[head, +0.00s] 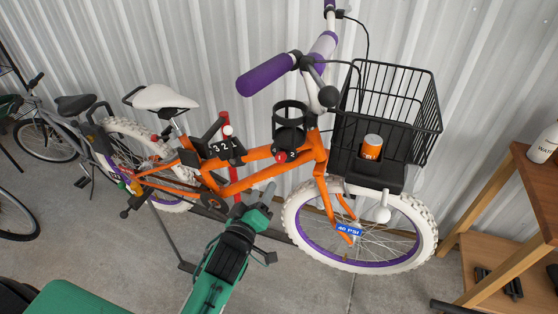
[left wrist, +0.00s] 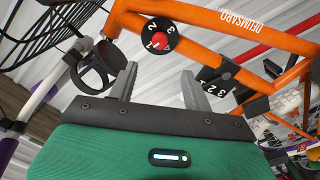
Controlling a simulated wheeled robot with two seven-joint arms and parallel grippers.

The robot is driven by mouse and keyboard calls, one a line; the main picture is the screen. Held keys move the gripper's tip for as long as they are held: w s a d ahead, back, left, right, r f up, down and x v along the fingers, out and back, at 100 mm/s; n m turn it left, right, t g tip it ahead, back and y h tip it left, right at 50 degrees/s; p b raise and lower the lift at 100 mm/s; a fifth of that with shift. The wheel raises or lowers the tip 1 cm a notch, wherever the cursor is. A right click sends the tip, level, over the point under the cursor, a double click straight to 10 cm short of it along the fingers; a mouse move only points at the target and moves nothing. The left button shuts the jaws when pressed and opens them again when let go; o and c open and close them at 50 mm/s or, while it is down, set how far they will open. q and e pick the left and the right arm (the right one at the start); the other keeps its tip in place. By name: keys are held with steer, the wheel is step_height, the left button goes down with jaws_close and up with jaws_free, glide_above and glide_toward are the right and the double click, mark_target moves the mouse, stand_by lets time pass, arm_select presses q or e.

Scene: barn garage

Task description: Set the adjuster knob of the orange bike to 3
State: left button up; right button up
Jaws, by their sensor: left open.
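The orange bike (head: 240,182) stands along the metal wall, front wheel to the right. A round black knob with a red centre (head: 281,157) is on its frame below the handlebar; a 3 shows beside it. In the left wrist view this knob (left wrist: 160,39) shows the digits 1, 2 and 3; its pointer setting is unclear. A second black plate marked 3 2 1 (head: 222,148) sits farther back on the frame. My left gripper (head: 256,200) is open and empty, below the frame. In the left wrist view its fingers (left wrist: 160,88) are apart and touch nothing visible.
A black wire basket (head: 402,95) holding an orange bottle (head: 370,148) is on the bike's front. A black cup holder (head: 291,115) is above the knob. A wooden shelf (head: 535,180) stands at right. A grey bike (head: 45,135) stands at far left. Floor in front is partly clear.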

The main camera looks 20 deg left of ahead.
mark_target(279, 160)
arm_select(q)
steer(key=w+p, duration=0.1)
steer(key=w, duration=0.5)
steer(key=w+p, duration=0.1)
steer(key=w, duration=0.5)
steer(key=shift+w+d+r+p, duration=0.1)
steer(key=shift+w+d+p, duration=0.15)
steer(key=shift+p, duration=0.1)
steer(key=shift+w, duration=0.6)
arm_select(e)
steer(key=shift+w+a+r, duration=0.15)
steer(key=shift+w+r, duration=0.05)
steer(key=shift+r, duration=0.55)
steer(key=shift+w+a+r, duration=0.15)
steer(key=shift+r, duration=0.55)
arm_select(q)
steer(key=shift+c, duration=0.2)
steer(key=c, duration=0.9)
